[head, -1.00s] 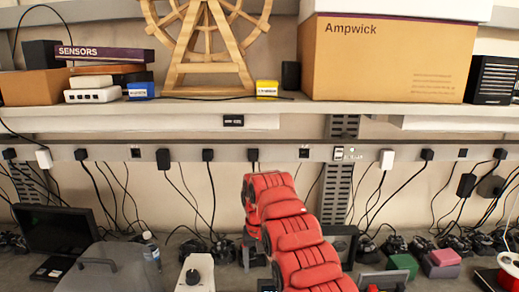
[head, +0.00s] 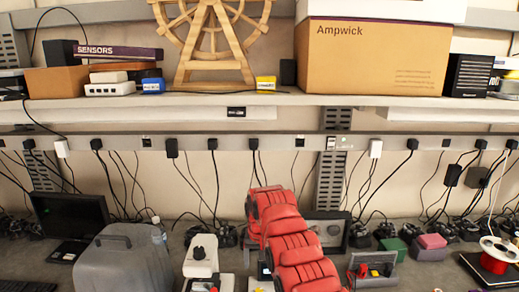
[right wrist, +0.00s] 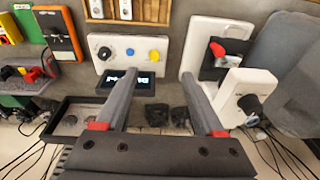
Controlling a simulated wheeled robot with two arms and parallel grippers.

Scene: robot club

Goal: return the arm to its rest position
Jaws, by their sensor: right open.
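My red right arm (head: 290,240) reaches up from the bottom of the head view over the bench, and its far end bends down. Its gripper is mostly hidden behind the arm there. In the right wrist view my right gripper (right wrist: 158,76) is open, with two grey fingers apart and nothing between them. A white panel with knobs and a small display (right wrist: 130,48) lies beyond the fingertips. My left gripper is not in view.
A grey case (head: 125,262), a white device with a knob (head: 201,258), and green (head: 393,246) and pink (head: 431,243) blocks stand on the bench around the arm. A spool (head: 497,250) is at the right. A shelf (head: 200,101) with boxes runs above.

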